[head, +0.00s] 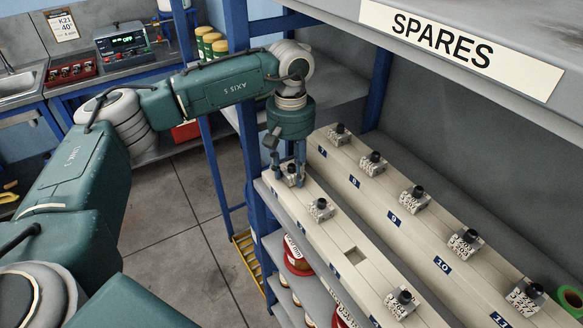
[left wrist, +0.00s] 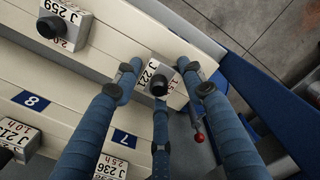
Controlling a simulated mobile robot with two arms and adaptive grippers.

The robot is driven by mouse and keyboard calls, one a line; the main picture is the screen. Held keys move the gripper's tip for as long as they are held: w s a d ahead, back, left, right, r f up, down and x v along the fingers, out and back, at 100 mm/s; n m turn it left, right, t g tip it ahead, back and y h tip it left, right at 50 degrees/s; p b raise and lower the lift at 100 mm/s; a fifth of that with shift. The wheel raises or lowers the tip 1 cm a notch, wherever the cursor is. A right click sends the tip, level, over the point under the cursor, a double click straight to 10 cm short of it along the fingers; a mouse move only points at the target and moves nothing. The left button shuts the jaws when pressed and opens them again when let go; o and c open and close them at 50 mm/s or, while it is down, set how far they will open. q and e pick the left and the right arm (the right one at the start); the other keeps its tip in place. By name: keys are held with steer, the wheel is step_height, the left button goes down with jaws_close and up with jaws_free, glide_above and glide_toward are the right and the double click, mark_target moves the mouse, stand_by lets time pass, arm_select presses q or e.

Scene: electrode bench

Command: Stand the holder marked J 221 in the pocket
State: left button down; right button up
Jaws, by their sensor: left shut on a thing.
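The holder marked J 221 (left wrist: 151,74) is a small speckled pale block with a black round knob. It is at the left end of the front rail (head: 332,235), and also shows in the head view (head: 291,179). My left gripper (head: 288,168) points down over it, and its blue fingers (left wrist: 160,78) are shut around it. I cannot tell whether the holder rests in the rail or is slightly raised. An empty square pocket (head: 356,256) shows farther along the front rail, between two other holders. My right gripper is not in view.
On the front rail, holder J 259 (left wrist: 66,22) stands beside J 221, and another holder (head: 402,302) stands past the pocket. The rear rail (head: 388,196) carries several holders and number labels. A SPARES shelf (head: 460,50) overhangs behind. A blue post (head: 243,110) stands left of the rails.

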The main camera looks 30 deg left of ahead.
arm_select(q)
steer(key=shift+f, duration=0.25)
steer(key=c, duration=1)
jaws_free()
steer(key=shift+s, duration=0.1)
step_height(320, 180, up, 8)
steer(key=shift+f, duration=0.2)
